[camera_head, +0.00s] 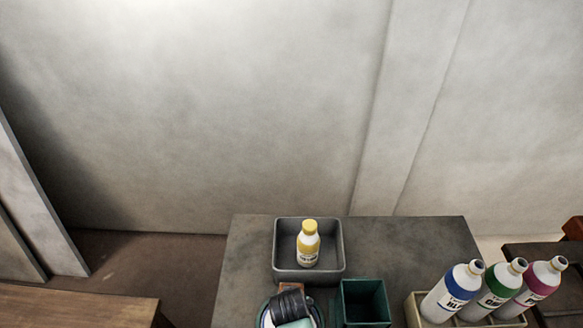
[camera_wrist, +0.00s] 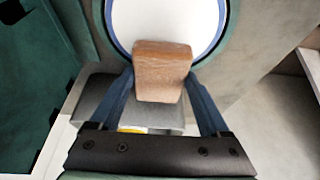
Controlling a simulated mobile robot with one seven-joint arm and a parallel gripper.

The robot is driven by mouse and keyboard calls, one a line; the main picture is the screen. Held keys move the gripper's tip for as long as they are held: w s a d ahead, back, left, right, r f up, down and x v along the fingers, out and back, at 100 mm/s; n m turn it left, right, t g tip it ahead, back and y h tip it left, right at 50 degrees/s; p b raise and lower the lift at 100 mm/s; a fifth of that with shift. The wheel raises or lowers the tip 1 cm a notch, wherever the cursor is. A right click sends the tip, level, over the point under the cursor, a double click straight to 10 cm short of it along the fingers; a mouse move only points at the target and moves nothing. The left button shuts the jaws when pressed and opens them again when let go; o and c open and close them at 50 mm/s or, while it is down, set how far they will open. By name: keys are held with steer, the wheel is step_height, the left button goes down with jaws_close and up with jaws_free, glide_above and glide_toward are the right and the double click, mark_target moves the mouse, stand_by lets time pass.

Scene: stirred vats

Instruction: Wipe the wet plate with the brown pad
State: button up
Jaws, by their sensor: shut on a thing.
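The brown pad (camera_wrist: 163,72) is a small block held between the two blue fingers of my gripper (camera_wrist: 162,82) in the wrist view. Its brown edge also shows in the head view (camera_head: 291,286). The white plate (camera_wrist: 165,18) has a blue rim and lies behind the pad, which overlaps its edge in the wrist view. Whether the pad touches the plate cannot be told. In the head view my gripper (camera_head: 291,303) hides most of the plate (camera_head: 264,318). No wet patch can be made out on the part of the plate that shows.
A grey tray (camera_head: 281,269) holding a yellow-capped bottle (camera_head: 308,246) stands behind the gripper. A dark green open box (camera_head: 364,303) is close on the right. Farther right, a crate (camera_head: 414,311) holds three bottles. The table's back right (camera_head: 420,250) is clear.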

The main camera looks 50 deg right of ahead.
steer(key=shift+r+p, duration=1.8)
steer(key=shift+r, duration=0.7)
step_height(320, 180, up, 15)
steer(key=p, duration=1.1)
steer(key=a+f+n+y+b, duration=0.1)
steer(key=a+n+b, duration=0.3)
steer(key=a, duration=0.8)
steer(key=a+f+n+t+y+b, duration=0.1)
steer(key=a+n+b, duration=0.4)
steer(key=a, duration=0.8)
steer(key=shift+w+f+n+y+b, duration=0.3)
steer(key=shift+f+y+b, duration=0.3)
steer(key=shift+f+b, duration=0.35)
steer(key=shift+r+t, duration=0.15)
steer(key=shift+t, duration=0.15)
